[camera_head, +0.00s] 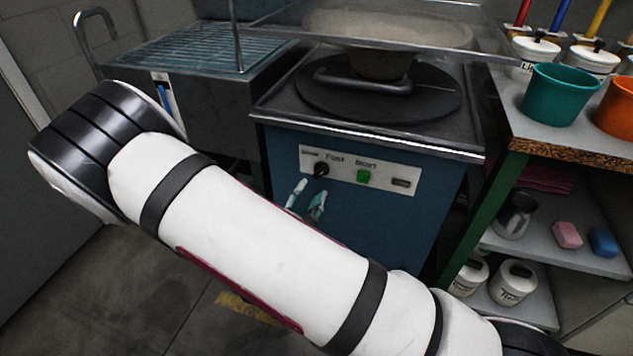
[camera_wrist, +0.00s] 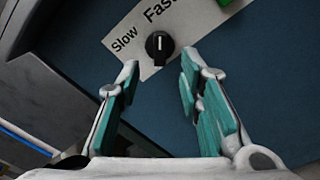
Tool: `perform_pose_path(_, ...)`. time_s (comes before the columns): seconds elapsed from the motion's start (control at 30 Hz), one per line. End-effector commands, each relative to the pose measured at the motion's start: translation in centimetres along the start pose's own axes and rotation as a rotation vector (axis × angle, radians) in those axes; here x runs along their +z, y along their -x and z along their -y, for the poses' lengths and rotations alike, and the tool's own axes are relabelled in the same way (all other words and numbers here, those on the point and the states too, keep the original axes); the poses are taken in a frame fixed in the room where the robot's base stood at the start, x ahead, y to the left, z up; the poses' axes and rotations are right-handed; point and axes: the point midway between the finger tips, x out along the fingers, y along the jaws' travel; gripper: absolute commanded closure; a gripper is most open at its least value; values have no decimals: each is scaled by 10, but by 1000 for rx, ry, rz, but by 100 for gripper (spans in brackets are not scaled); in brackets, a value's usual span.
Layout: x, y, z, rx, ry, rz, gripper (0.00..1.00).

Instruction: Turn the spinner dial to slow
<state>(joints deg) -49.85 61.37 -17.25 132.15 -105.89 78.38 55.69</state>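The spinner dial (camera_head: 321,170) is a small black knob on the white control panel (camera_head: 340,173) at the front of the blue machine. In the wrist view the dial (camera_wrist: 159,46) sits between the printed words Slow and Fast, and its white mark points roughly up in the picture. My gripper (camera_wrist: 160,75) is open, with teal pads on both fingers. The dial lies just beyond the gap between the fingertips, and I see no contact. In the head view my gripper (camera_head: 306,196) is just below the dial, partly hidden by my arm.
A green button (camera_head: 363,177) is on the same panel, right of the dial. A round dark plate (camera_head: 378,88) tops the machine. A shelf (camera_head: 560,140) with teal and orange pots stands right.

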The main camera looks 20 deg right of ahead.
Motion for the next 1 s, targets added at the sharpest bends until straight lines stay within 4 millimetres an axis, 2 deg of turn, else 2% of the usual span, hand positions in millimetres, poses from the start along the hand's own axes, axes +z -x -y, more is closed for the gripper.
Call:
perform_pose_path(0.1, 0, -24, 1, -2, -1, 4, 67)
perform_pose_path(0.3, 0, -50, 0, -1, -2, 2, 67)
perform_pose_path(0.5, 0, -60, 0, 0, -1, 1, 67)
perform_pose_path(0.77, 0, -61, 0, 0, 0, 1, 67)
perform_pose_path(0.9, 0, -61, 0, 0, 0, 1, 98)
perform_pose_path(1.0, 0, -61, 0, 0, 0, 1, 100)
